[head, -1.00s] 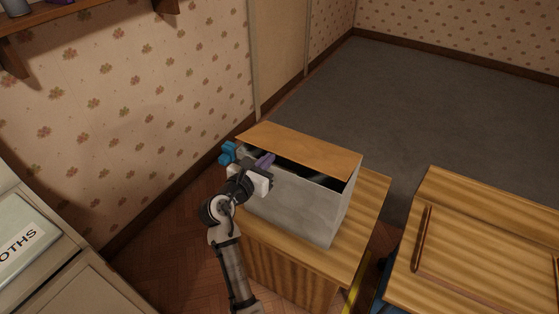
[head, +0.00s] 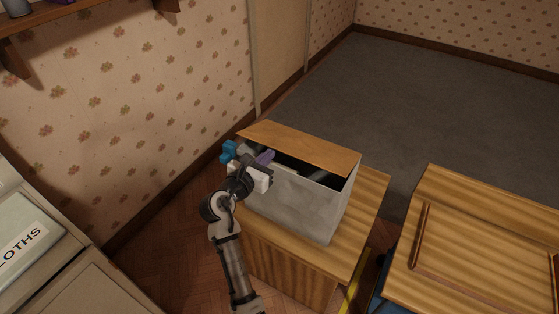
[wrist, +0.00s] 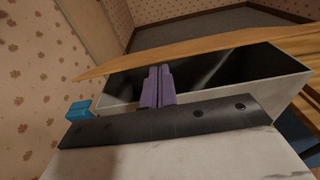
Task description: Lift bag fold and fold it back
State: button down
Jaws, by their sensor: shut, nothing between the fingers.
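The bag (head: 295,203) is a grey, box-shaped bag standing upright on a wooden cabinet. Its orange-brown fold (head: 300,147) slants over the top, raised at the front, so a dark opening shows beneath it. In the wrist view the fold (wrist: 200,53) stretches across behind the dark interior, and the pale front wall (wrist: 245,93) is near. My gripper (head: 266,158) is at the bag's left front top edge. Its purple fingers (wrist: 158,86) are shut together with nothing between them, and their tips reach over the opening, just below the fold. Whether they touch it I cannot tell.
The wooden cabinet (head: 365,215) has bare top to the right of the bag. Another wooden piece (head: 480,240) stands at right. The papered wall (head: 130,110) is at left, and the grey carpet (head: 430,110) behind is clear.

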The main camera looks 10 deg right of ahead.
jog(key=shift+r, duration=0.2)
jog(key=shift+d+r+p, duration=0.1)
jog(key=shift+r+p, duration=0.25)
jog(key=shift+p, duration=0.25)
jog(key=shift+w+d+r+p, duration=0.1)
jog(key=shift+w+r+p, duration=0.15)
jog(key=shift+r+p, duration=0.7)
jog(key=shift+f, duration=0.15)
jog(key=p+v, duration=0.1)
jog(key=v, duration=0.5)
jog(key=shift+f+p, duration=0.3)
jog(key=shift+p, duration=0.1)
